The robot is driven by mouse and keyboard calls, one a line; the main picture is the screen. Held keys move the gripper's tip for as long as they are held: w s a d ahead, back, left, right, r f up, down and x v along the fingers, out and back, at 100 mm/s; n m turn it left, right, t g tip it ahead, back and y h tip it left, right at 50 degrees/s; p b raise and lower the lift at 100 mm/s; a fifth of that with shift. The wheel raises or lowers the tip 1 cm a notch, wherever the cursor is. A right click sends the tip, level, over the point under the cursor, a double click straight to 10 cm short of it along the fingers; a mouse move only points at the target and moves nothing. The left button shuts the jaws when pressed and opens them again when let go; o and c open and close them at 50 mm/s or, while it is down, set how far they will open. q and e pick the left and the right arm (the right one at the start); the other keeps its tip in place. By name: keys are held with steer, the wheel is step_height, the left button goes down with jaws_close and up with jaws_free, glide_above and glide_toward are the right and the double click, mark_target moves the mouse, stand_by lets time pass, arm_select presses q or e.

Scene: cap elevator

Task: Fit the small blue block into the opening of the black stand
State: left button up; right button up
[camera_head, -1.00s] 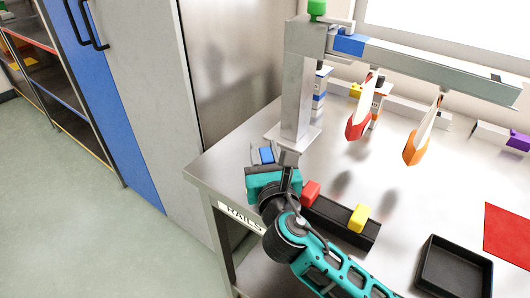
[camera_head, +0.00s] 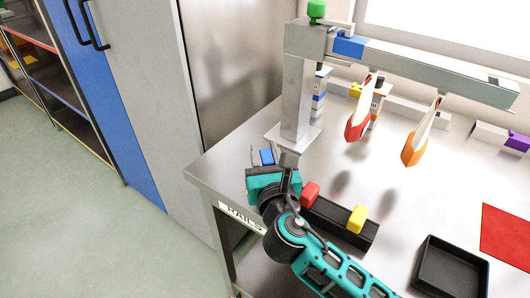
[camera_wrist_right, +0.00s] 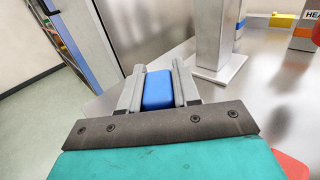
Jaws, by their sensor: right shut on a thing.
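The small blue block (camera_head: 266,156) is between the fingers of my right gripper (camera_head: 267,154), near the table's left corner. In the right wrist view the blue block (camera_wrist_right: 158,90) sits between both fingers of the gripper (camera_wrist_right: 158,82), which is shut on it. The black stand (camera_head: 334,224) is a long low bar on the table, right of the gripper. A red block (camera_head: 310,193) and a yellow block (camera_head: 357,218) sit in it. My wrist covers its left end, so I cannot see an opening there. My left gripper is not in view.
A grey metal post (camera_head: 297,100) stands just behind the gripper and carries a rail with red and orange hanging pieces. A black tray (camera_head: 452,268) and a red mat (camera_head: 508,236) lie to the right. Bare table lies between post and stand.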

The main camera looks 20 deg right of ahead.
mark_target(265, 151)
steer(key=shift+p, duration=0.5)
stand_by(1.3)
steer(key=shift+f, duration=0.55)
stand_by(0.3)
steer(key=shift+r, duration=0.35)
steer(key=shift+r, duration=3.25)
